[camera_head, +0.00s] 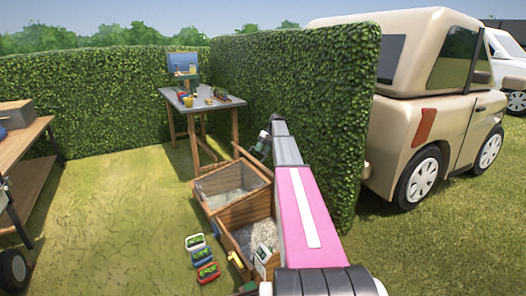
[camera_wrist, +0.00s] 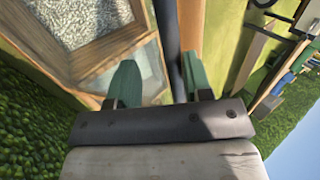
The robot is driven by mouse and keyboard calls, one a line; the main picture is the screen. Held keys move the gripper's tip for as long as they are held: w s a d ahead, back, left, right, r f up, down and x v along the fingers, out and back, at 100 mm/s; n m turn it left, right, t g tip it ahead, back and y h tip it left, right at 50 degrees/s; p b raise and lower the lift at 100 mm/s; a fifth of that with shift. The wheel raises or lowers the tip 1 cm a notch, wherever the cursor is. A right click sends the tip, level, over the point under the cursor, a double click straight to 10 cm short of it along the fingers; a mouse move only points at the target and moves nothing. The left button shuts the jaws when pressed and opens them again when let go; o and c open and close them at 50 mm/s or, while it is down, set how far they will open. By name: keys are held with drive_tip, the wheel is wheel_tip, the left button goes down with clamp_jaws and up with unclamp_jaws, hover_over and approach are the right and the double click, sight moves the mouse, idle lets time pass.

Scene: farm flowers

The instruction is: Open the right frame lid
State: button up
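Two wooden frames stand beside the hedge in the head view. The far frame (camera_head: 205,191) has a pale, glass-like panel within its wooden border; the near frame (camera_head: 228,214) shows grey, grainy contents. I cannot tell how far either lid is raised. My gripper (camera_head: 262,146) is at the far frame's right side, by the hedge. In the wrist view its green fingertips (camera_wrist: 160,80) are apart. A dark bar (camera_wrist: 167,35) and a brown wooden strip (camera_wrist: 190,25) run between or just beyond them; contact is unclear. A wood-edged glass panel (camera_wrist: 150,65) is close to the left finger.
The hedge (camera_head: 325,100) is close to my arm's right. A table (camera_head: 205,100) with pots stands behind the frames. Several small plant trays (camera_head: 203,255) lie on the grass left of the near frame. A wooden bench (camera_head: 25,140) is at far left; open grass lies between.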

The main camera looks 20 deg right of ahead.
drive_tip(key=v, duration=1)
drive_tip(key=shift+d+r, duration=0.25)
drive_tip(key=shift+r, duration=0.1)
